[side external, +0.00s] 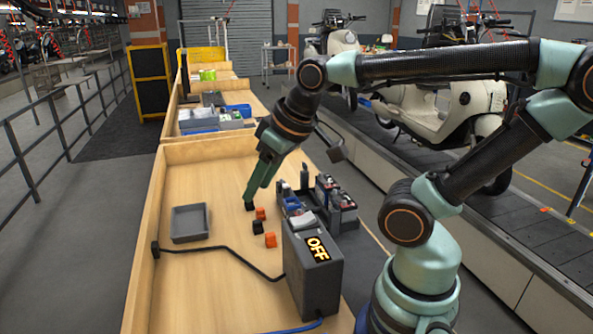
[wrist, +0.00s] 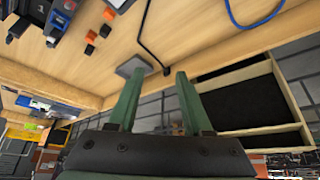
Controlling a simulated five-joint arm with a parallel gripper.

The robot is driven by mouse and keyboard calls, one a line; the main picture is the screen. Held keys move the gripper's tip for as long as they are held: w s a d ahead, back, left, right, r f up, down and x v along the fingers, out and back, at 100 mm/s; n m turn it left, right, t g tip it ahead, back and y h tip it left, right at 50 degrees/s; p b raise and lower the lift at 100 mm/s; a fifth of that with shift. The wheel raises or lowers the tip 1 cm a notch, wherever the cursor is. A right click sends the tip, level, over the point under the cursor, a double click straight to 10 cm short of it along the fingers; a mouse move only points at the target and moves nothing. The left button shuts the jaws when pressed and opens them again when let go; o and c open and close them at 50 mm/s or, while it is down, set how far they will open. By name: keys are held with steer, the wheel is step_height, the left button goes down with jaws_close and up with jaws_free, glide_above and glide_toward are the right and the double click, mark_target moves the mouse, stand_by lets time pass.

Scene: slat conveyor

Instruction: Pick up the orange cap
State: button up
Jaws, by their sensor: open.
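Two small orange caps lie on the wooden bench: one (side external: 260,213) farther back, one (side external: 270,240) nearer the front. Two black caps lie beside them, one (side external: 257,227) between and one (side external: 250,206) at the back. In the wrist view, orange caps (wrist: 109,13) and (wrist: 90,36) show at upper left, outside the span of my fingers. My gripper (side external: 249,197) is open and empty, tilted, its tips seen just over the back black cap; their height is unclear. In the wrist view its tips (wrist: 158,73) stand well apart.
A grey tray (side external: 190,223) sits at left. A dark box marked OFF (side external: 315,270) with a black cable (side external: 225,250) stands at front right. Dark battery-like units (side external: 335,200) and a blue-grey holder (side external: 293,203) stand right of the caps. Bare bench (side external: 190,290) lies at front left.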

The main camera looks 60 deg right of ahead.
steer(key=o, duration=0.3)
steer(key=shift+w+d, duration=0.1)
steer(key=m+g, duration=0.6)
steer(key=m, duration=0.3)
glide_above(271, 233)
steer(key=f, duration=1.8)
steer(key=shift+s+a+f, duration=0.3)
steer(key=shift+a+f, duration=0.05)
steer(key=shift+w+d+f, duration=0.15)
steer(key=shift+f, duration=1.4)
steer(key=shift+w+d+f, duration=0.1)
steer(key=shift+w+f, duration=0.05)
steer(key=shift+f, duration=1.35)
